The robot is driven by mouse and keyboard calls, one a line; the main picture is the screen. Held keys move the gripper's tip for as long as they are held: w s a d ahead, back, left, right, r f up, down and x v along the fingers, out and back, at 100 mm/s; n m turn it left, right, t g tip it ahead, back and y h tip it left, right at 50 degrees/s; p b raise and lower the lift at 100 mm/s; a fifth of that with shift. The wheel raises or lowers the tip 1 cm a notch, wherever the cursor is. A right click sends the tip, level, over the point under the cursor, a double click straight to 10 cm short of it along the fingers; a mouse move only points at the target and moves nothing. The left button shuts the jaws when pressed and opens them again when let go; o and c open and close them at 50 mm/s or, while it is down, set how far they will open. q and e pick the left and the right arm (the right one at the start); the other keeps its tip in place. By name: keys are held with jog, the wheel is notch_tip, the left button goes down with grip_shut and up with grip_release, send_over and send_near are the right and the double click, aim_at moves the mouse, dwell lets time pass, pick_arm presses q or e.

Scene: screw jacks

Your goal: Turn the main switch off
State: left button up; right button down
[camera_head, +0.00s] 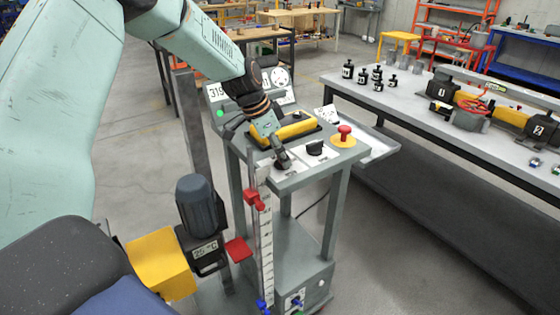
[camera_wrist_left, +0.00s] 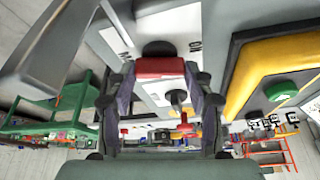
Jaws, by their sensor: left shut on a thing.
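The grey control console (camera_head: 345,155) stands in the middle of the head view. My left gripper (camera_head: 281,160) reaches down onto the front left of its sloped top. In the left wrist view, my left gripper (camera_wrist_left: 160,76) is shut on a red switch handle (camera_wrist_left: 160,67), one finger on each side. The handle looks to be the main switch; a dark part (camera_wrist_left: 158,48) shows just beyond it. A white plate with partly hidden marks lies around it. In the head view, my fingers mostly hide the switch. My right gripper is not in view.
A black knob (camera_head: 315,148) and a red mushroom button (camera_head: 345,131) on a yellow base sit right of my gripper. A yellow-framed box (camera_head: 298,131) lies behind it. A scale post with a red pointer (camera_head: 254,200) stands in front. A long workbench (camera_head: 420,112) is at right.

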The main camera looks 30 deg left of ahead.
pick_arm(q)
jog(key=m+b, duration=0.2)
jog(key=shift+w+a+f+m+g+h, duration=0.1)
jog(key=shift+w+m+g+h, duration=0.05)
jog(key=shift+m+g+h, duration=0.2)
jog(key=m+g, duration=0.1)
jog(key=m, duration=0.2)
jog(key=shift+h+b, duration=0.25)
jog(key=shift+b, duration=0.05)
jog(key=m+g, duration=0.1)
jog(key=m, duration=0.2)
jog(key=shift+w+m, duration=0.15)
jog(key=shift+m, duration=0.1)
jog(key=m+g+p, duration=0.1)
jog(key=m, duration=0.1)
jog(key=m+g, duration=0.1)
jog(key=m, duration=0.2)
jog(key=shift+w+r+p, duration=0.1)
jog(key=shift+r+p, duration=0.1)
jog(key=shift+p, duration=0.2)
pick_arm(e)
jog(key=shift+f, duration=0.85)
pick_arm(q)
jog(key=shift+m+g, duration=0.25)
jog(key=shift+m, duration=0.25)
jog(key=o, duration=1.2)
jog(key=shift+c, duration=0.2)
jog(key=shift+f+n, duration=0.1)
jog(key=shift+n, duration=0.2)
